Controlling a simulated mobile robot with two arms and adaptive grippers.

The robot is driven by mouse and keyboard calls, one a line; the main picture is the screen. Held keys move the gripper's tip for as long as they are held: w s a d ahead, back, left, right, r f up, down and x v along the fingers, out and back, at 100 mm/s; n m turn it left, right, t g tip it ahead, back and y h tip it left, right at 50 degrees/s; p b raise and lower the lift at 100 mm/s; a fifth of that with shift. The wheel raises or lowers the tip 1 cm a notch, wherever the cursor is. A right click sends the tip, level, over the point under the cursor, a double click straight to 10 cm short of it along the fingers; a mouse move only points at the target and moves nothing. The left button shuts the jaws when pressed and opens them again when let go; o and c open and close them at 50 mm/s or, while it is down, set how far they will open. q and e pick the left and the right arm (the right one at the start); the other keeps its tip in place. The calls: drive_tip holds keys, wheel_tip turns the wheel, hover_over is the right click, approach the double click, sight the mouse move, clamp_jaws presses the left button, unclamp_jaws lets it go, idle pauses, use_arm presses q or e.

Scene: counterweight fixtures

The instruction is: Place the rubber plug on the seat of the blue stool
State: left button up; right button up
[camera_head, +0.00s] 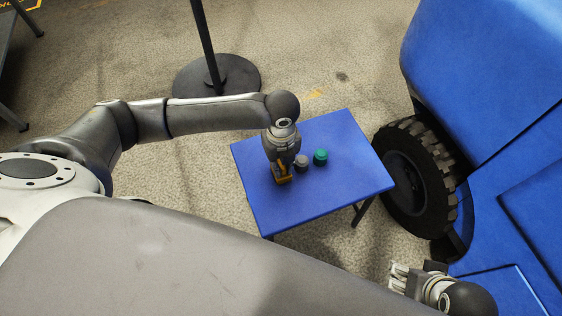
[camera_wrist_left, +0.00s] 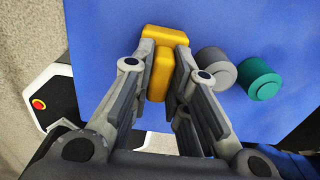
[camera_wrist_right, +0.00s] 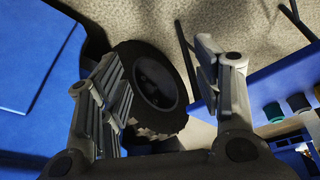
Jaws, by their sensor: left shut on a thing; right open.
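The blue stool (camera_head: 340,190) has a flat rectangular seat, which fills much of the left wrist view (camera_wrist_left: 250,30). My left gripper (camera_head: 283,175) is over the seat, shut on a yellow T-shaped piece (camera_wrist_left: 158,70). I cannot tell whether this piece touches the seat. A grey cylinder (camera_wrist_left: 216,68) and a teal cylinder (camera_wrist_left: 261,80) stand on the seat to its right. No label shows which piece is the rubber plug. My right gripper (camera_wrist_right: 158,55) is open and empty, low beside the stool; it shows at the lower right of the head view (camera_head: 405,277).
A large blue vehicle (camera_head: 500,90) with a black tyre (camera_head: 415,180) stands close to the stool's right side. A black post on a round base (camera_head: 217,78) stands behind. The seat's front and right parts are bare.

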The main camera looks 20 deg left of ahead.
use_arm(q)
drive_tip(key=o, duration=0.8)
drive_tip(key=shift+f, duration=0.1)
wheel_tip(320, 180, up, 3)
drive_tip(key=shift+r+p, duration=0.2)
drive_tip(key=shift+p, duration=0.4)
drive_tip(key=shift+r+p, duration=1.3)
drive_tip(key=shift+r, duration=3.15)
use_arm(e)
drive_tip(key=s+x, duration=0.2)
drive_tip(key=x, duration=1)
drive_tip(key=shift+s+f+g, duration=0.2)
drive_tip(key=shift+f+g, duration=0.2)
drive_tip(key=shift+f, duration=0.2)
drive_tip(key=shift+a, duration=0.1)
